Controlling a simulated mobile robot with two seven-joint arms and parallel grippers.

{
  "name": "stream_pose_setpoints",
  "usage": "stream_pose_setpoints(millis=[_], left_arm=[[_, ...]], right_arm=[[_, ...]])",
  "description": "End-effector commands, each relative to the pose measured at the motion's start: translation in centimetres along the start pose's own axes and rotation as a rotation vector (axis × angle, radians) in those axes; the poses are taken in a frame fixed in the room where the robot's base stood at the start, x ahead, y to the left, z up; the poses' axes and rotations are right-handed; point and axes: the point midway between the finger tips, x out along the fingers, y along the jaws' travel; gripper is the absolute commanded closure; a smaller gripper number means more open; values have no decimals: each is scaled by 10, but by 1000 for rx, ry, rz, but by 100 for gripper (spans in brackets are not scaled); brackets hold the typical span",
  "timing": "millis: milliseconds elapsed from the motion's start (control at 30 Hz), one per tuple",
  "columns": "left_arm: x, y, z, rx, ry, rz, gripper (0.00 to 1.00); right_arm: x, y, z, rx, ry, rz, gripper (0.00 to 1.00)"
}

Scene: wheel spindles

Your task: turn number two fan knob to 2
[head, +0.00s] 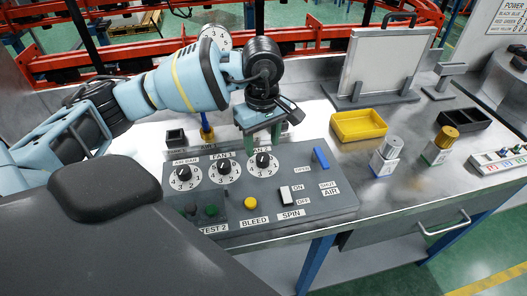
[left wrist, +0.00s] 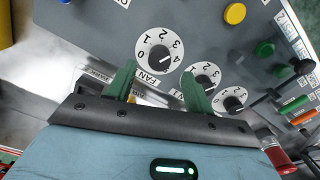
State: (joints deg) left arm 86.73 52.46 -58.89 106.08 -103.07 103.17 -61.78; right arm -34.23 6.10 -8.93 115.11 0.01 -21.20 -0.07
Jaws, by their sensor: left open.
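The number two fan knob (head: 262,159) is a black knob on a white numbered dial, rightmost of three dials on the grey control panel (head: 320,205). Its label is partly hidden by my gripper. In the left wrist view the same knob (left wrist: 158,53) shows with its dial marked 0 to 4; I cannot tell surely where its pointer stands. My left gripper (head: 263,138) is open, its green fingers just behind and above this dial. In the left wrist view the fingers (left wrist: 158,72) stand apart, with the dial beyond and between their tips. My right gripper is out of view.
The fan 1 knob (head: 223,168) and another knob (head: 184,174) sit to the left. A yellow bleed button (head: 250,203), white spin switch (head: 291,194) and blue lever (head: 321,157) are close by. A yellow tray (head: 358,125) stands right of the panel.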

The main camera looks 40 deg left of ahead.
Motion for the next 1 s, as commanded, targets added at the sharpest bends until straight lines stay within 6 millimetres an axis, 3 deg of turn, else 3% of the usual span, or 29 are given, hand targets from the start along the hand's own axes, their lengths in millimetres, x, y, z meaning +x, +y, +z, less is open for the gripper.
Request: stream_pose_setpoints(millis=[300,667,1000], left_arm=[[37,0,0,-1,-1,1,48],[42,0,0,0,-1,1,48],[42,0,0,0,-1,1,92]], right_arm=[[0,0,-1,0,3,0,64],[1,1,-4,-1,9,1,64],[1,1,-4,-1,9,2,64]])
